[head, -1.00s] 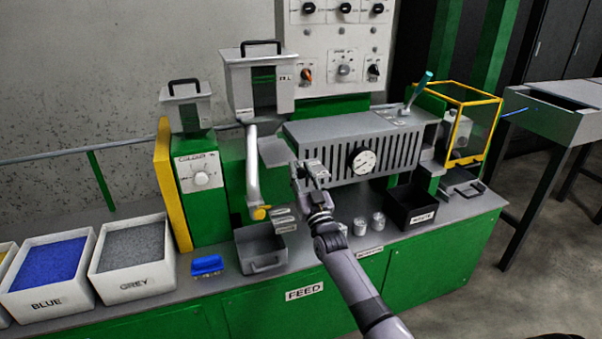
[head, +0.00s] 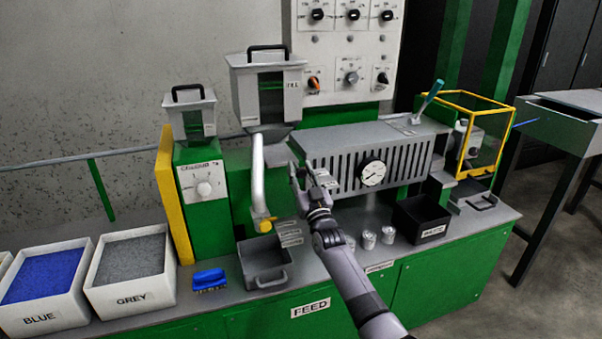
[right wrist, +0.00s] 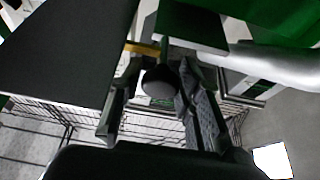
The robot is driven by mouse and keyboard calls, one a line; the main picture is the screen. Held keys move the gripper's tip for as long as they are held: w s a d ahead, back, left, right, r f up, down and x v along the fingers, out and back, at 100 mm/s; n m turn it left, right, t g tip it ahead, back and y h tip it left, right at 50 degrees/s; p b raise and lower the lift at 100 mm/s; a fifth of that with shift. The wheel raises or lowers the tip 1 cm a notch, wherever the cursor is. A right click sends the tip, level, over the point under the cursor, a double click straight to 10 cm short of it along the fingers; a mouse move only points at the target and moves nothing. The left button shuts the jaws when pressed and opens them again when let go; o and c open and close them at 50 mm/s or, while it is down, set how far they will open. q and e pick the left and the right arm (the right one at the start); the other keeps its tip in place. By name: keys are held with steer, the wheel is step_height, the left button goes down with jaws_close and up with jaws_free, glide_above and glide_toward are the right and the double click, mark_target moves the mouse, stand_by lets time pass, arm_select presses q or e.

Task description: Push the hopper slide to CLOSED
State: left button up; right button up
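The large grey hopper (head: 243,96) with a black handle stands at the machine's upper middle, above a curved grey pipe (head: 258,178). A flat grey plate (head: 279,151) shows below the hopper, beside the pipe. I cannot tell for sure whether it is the slide, and no CLOSED marking is readable. My right gripper (head: 308,181) is just right of the pipe, in front of the grey slotted housing. In the right wrist view, its two fingers stand apart around a dark round knob (right wrist: 160,82); contact is not clear. My left gripper is out of view.
Below the gripper are a grey tray (head: 251,265), metal cups (head: 368,240) and a black bin (head: 411,222). A yellow-framed guard (head: 489,137) stands right. Blue and grey material bins sit left.

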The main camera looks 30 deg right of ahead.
steer(key=shift+o, duration=1.2)
steer(key=shift+s+f, duration=0.15)
steer(key=v, duration=1.1)
steer(key=shift+s, duration=0.35)
steer(key=shift+a, duration=0.15)
